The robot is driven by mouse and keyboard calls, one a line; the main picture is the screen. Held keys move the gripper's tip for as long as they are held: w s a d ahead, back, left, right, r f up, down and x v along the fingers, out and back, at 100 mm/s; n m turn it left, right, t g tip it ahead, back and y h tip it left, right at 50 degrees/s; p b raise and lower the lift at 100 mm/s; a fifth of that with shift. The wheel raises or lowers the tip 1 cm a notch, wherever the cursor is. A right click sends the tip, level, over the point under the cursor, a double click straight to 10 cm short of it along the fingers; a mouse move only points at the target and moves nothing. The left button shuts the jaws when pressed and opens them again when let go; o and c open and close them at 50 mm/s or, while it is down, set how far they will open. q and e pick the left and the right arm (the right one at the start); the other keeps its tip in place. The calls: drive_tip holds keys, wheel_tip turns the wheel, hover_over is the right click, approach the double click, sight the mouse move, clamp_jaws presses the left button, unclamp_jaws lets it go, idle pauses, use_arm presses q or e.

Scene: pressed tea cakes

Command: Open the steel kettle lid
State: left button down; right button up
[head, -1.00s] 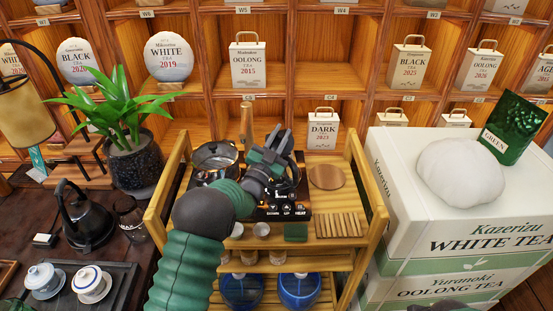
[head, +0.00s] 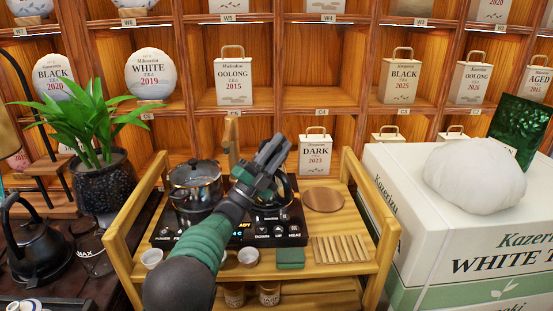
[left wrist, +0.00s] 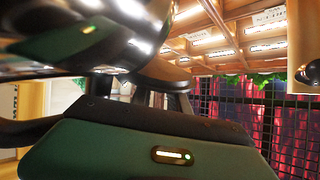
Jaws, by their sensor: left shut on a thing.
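The steel kettle (head: 289,190) stands on the right of the black cooktop (head: 220,236), mostly hidden behind my left gripper. Only parts of its dark handle and body show. My left gripper (head: 277,146) is over the kettle, its fingers pointing up and to the right. It is shut on what looks like the kettle lid's dark knob (left wrist: 165,82) in the left wrist view. Shiny metal fills that view's upper left. The lid's edge is hidden, so I cannot tell whether it is seated or raised. My right gripper is out of view.
A lidded pot (head: 195,190) stands close on the left of the cooktop. A wooden coaster (head: 323,199), slatted rest (head: 340,248) and small cups lie on the wooden cart. White tea boxes (head: 400,205) flank its right; a plant (head: 100,175) stands left.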

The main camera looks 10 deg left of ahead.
use_arm(q)
drive_tip(key=shift+d+f+m+g+h+b, duration=0.15)
drive_tip(key=shift+f+m+g+h+b, duration=0.2)
drive_tip(key=shift+m, duration=0.25)
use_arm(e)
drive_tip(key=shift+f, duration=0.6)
use_arm(q)
drive_tip(key=c, duration=1.3)
unclamp_jaws()
drive_tip(key=shift+r, duration=0.15)
